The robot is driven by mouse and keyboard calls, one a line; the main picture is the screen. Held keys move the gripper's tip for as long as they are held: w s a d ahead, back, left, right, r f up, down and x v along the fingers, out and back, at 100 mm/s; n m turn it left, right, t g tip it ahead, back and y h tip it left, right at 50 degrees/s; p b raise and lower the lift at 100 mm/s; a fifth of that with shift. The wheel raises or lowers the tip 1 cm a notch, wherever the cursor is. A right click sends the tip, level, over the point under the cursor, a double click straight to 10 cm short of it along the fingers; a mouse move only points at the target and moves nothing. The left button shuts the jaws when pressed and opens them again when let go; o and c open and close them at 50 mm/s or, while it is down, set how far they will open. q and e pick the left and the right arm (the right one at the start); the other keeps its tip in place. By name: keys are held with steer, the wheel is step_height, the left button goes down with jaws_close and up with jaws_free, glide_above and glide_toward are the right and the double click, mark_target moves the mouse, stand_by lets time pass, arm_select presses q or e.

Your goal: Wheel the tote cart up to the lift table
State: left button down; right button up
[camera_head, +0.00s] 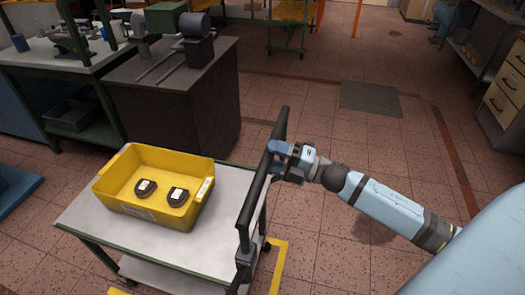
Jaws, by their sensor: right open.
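The tote cart (95,228) stands low on the left, with a pale top, a green frame and a black push handle (257,190) on its right side. A yellow tote (150,211) sits on its top and holds two dark pieces with white labels (145,187) (178,196). My right gripper (278,158) is open at the upper part of the handle; I cannot tell whether its fingers touch the bar. My left gripper is out of view. I cannot identify a lift table for certain.
A dark grey cabinet (185,110) with a machine on top and a green workbench (50,58) stand behind the cart. A flat blue thing (14,188) shows at the left edge. Drawers (508,85) stand at the far right. The tiled floor (330,110) is clear in the middle.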

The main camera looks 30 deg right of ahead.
steer(key=shift+x, duration=1.45)
steer(key=shift+c, duration=0.3)
jaws_close()
